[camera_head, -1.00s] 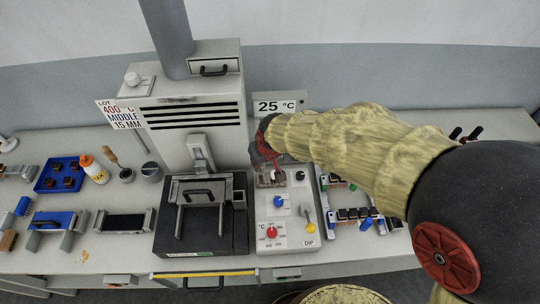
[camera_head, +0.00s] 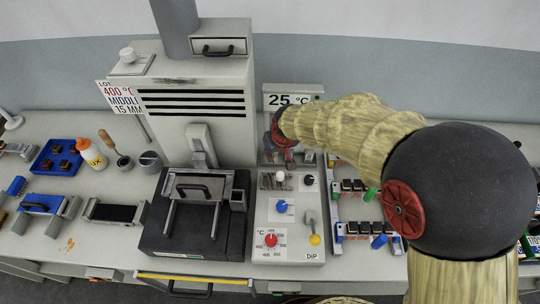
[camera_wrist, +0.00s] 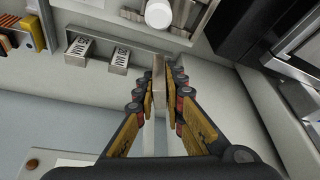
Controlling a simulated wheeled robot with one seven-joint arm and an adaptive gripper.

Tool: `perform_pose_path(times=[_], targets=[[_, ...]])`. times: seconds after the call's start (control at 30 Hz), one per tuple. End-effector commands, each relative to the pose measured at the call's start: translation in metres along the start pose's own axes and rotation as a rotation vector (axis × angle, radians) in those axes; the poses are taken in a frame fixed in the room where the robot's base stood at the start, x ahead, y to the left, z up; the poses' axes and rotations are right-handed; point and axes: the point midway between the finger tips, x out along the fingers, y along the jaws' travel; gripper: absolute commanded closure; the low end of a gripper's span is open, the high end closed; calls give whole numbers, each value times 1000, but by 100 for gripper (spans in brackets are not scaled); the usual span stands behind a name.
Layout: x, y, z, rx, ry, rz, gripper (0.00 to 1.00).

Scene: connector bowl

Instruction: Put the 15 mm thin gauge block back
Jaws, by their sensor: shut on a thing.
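My gripper (camera_wrist: 164,72) is shut on a thin, plain metal block (camera_wrist: 159,88) in the wrist view; the block stands upright between the fingertips, and no marking is readable on it. Two labelled gauge blocks (camera_wrist: 79,48) (camera_wrist: 118,54) sit in metal holders to the left of the fingertips. In the head view my gripper (camera_head: 281,150) is behind the control box, below the 25 °C sign, and the held block is hidden.
The control box (camera_head: 262,235) with knobs and a lever stands in front of my gripper. The furnace (camera_head: 222,135) is close on its left. Racks of connectors (camera_head: 360,228) stand to the right. The sign (camera_head: 293,97) stands behind.

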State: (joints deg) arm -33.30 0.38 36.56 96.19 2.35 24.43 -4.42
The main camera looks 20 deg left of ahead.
Motion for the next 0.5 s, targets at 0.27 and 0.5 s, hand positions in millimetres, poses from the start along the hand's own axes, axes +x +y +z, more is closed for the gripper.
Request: perform_pose_path(times=[0.27,0.5], targets=[[59,9,-30,1,-1,0,100],[87,12,-41,0,1,0,100]])
